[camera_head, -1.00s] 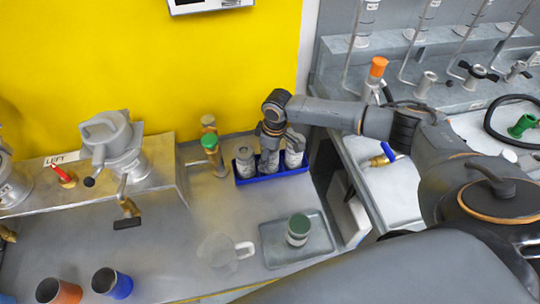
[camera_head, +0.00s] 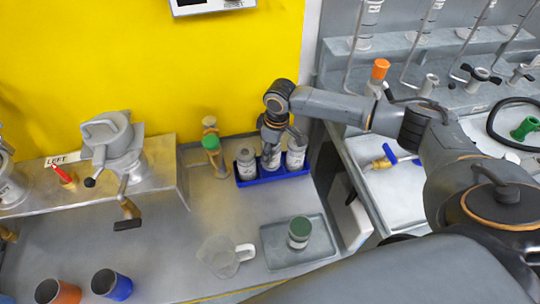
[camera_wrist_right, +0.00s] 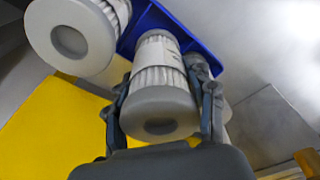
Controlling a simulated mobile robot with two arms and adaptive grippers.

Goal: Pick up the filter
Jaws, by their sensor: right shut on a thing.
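Three pale ribbed filters with grey end caps stand in a row in a blue rack (camera_head: 280,178) at the back of the bench. My right gripper (camera_head: 272,142) comes down from above on the middle filter (camera_head: 271,160). In the right wrist view the gripper (camera_wrist_right: 165,100) has one finger on each side of this filter (camera_wrist_right: 158,80), shut on it. The filter is upright and its lower part is hidden by the rack. The left filter (camera_head: 246,162) and right filter (camera_head: 296,154) stand close beside it. My left gripper is out of view.
A side bench with glass tubes and valves is at right.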

